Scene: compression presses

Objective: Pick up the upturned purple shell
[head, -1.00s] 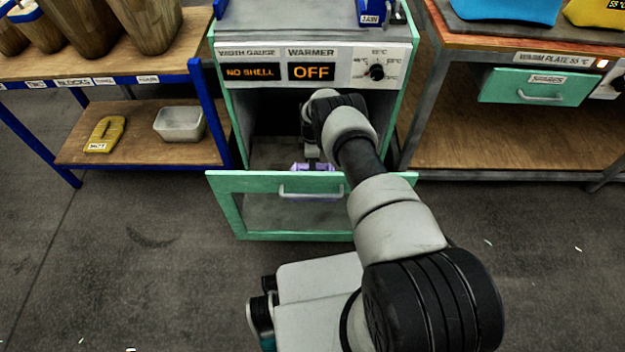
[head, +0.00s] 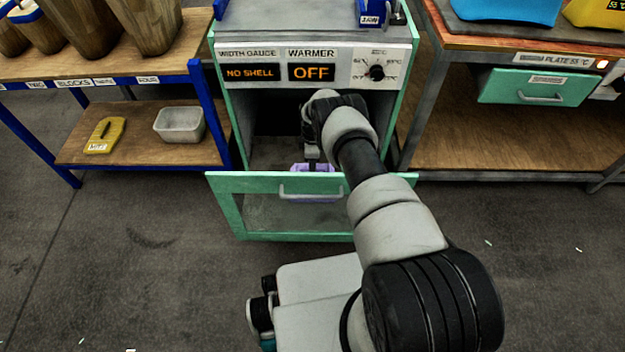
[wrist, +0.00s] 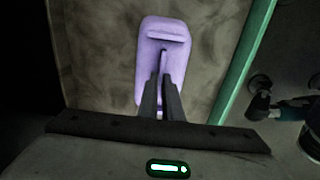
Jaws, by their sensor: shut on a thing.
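The purple shell (wrist: 164,32) lies in the open green drawer or tray (wrist: 240,70) of the warmer cabinet. It also shows in the head view (head: 312,168), partly hidden behind the drawer front (head: 240,184). My gripper (wrist: 162,82) reaches down to the shell, and its two dark fingers are close together on a narrow part along the shell's middle. The fingers are shut on the shell. In the head view my arm hides part of the cabinet opening. Whether the shell is clear of the drawer floor cannot be told.
The warmer cabinet's front panel (head: 335,70) sits above the opening and reads "NO SHELL" and "OFF". A bench with wooden blocks (head: 150,22) stands left, with a yellow block (head: 105,135) and grey bin (head: 180,124) on its lower shelf. A warm-plate bench (head: 520,45) stands right.

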